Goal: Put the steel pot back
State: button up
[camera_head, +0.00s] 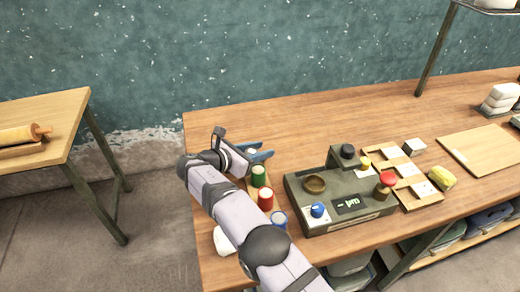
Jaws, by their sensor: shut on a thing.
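My gripper (262,153) is at the far left end of the wooden table, at the end of my arm. I cannot pick out a steel pot for certain.
Beyond are a light wooden rack (415,199), a yellow packet (442,178) and a board (484,149). The table's back left is clear. A side table (55,111) stands left across a gap.

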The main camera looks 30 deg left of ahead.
jog(key=shift+f, duration=0.2)
jog(key=o, duration=1)
jog(key=shift+c, duration=0.2)
jog(key=shift+r, duration=0.2)
jog(key=b+v, duration=0.1)
jog(key=v, duration=1.1)
jog(key=shift+b, duration=0.3)
